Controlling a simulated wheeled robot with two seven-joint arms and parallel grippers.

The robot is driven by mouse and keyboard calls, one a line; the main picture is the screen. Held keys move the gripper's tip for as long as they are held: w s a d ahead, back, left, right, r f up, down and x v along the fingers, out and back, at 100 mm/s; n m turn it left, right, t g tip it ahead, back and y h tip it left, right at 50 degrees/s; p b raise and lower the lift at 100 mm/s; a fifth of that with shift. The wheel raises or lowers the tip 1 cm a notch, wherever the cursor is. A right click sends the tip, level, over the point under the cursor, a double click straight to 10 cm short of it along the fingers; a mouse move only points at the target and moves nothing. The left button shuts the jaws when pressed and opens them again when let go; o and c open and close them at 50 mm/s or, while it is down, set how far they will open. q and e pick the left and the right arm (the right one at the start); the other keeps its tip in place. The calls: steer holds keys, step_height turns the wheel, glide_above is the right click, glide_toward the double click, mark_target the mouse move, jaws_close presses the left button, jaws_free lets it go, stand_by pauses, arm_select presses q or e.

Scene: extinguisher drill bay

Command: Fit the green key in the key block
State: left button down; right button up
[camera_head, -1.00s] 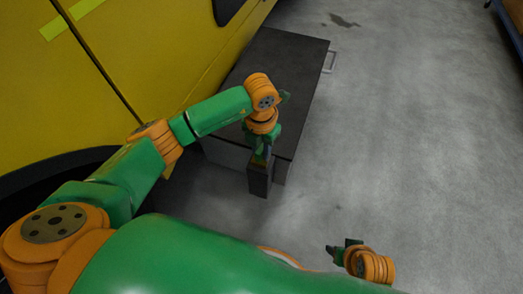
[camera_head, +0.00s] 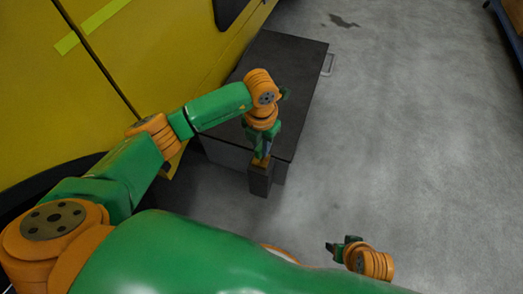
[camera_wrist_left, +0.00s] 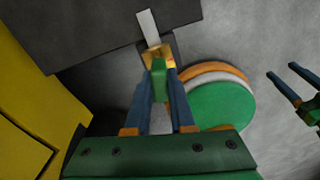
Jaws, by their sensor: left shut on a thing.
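My left gripper (camera_head: 264,155) is just above the key block (camera_head: 260,181), a dark upright post with a brass-coloured top. In the left wrist view the blue fingers of my left gripper (camera_wrist_left: 159,88) are shut on the green key (camera_wrist_left: 159,72). The key's far end overlaps the brass top of the key block (camera_wrist_left: 157,52). I cannot tell whether it is inside the block or only over it. My right gripper (camera_head: 341,247) is low at the right, away from the block. Its two fingers stand apart and empty in the left wrist view (camera_wrist_left: 284,82).
A dark cabinet or bench (camera_head: 282,62) with a side handle (camera_head: 328,64) stands behind the block. A yellow vehicle (camera_head: 150,60) closes off the left. The grey floor (camera_head: 420,150) at the right is clear.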

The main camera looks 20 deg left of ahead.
arm_select(q)
step_height(320, 180, up, 4)
steer(key=p, duration=0.3)
steer(key=shift+r+p, duration=0.1)
steer(key=shift+p, duration=0.25)
stand_by(0.3)
